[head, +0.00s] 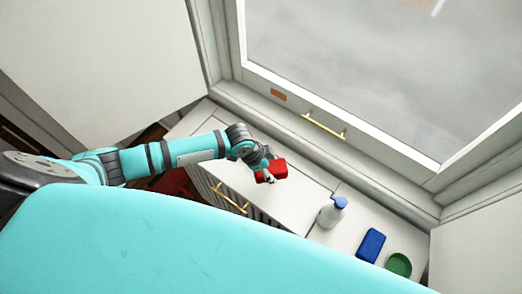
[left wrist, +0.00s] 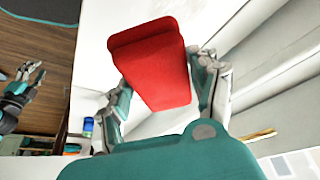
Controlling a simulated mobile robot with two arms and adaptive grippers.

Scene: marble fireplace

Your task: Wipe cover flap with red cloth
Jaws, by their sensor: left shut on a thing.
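The red cloth (head: 279,167) is a thick, block-like piece. My left gripper (head: 268,177) is shut on it, above the white cover flap (head: 295,203). I take the flap to be the white panel on top of the low cabinet; whether the cloth touches it cannot be told. In the left wrist view the cloth (left wrist: 155,65) sits between the two fingers of my left gripper (left wrist: 165,85). What looks like my right gripper (left wrist: 22,90) is at the left edge of that view, over the wooden floor, with fingers spread and empty.
A soap bottle with a blue top (head: 331,212), a blue block (head: 371,245) and a green round dish (head: 399,265) stand on the cabinet top to the right. A brass handle (head: 230,197) is at its front. A white window frame with another brass handle (head: 323,126) rises behind.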

